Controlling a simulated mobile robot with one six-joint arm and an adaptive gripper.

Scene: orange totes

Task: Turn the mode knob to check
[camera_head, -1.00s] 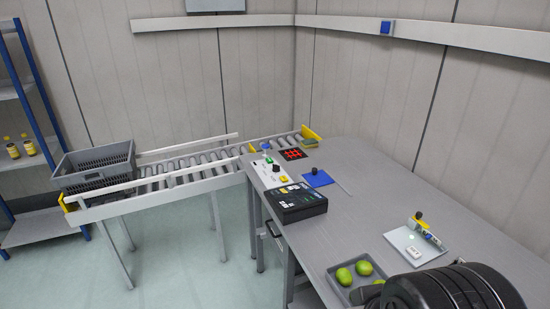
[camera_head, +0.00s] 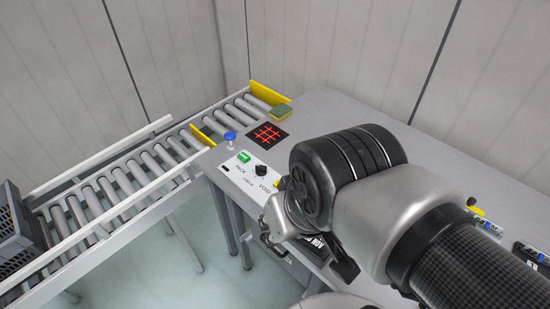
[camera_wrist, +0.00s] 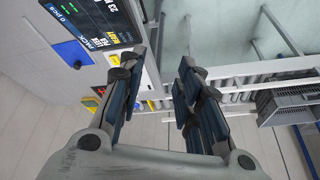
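The mode knob (camera_head: 261,171) is a small black knob on a white panel (camera_head: 240,177) at the table's left end. The labels PACK, CHECK and VOID stand around it. I cannot tell which label it points at. In the head view my wrist is right of the panel and in front of it, covering the panel's right end; the fingertips are not clear there. In the wrist view my gripper (camera_wrist: 158,68) has its two fingers apart with nothing between them. I cannot make out the knob in the wrist view.
A green button (camera_head: 243,156), a blue button (camera_head: 230,138) and a black tile with a red grid (camera_head: 268,134) lie near the knob. A roller conveyor (camera_head: 125,180) adjoins the table. A black device with a display (camera_wrist: 100,22) and a grey crate (camera_wrist: 288,103) show in the wrist view.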

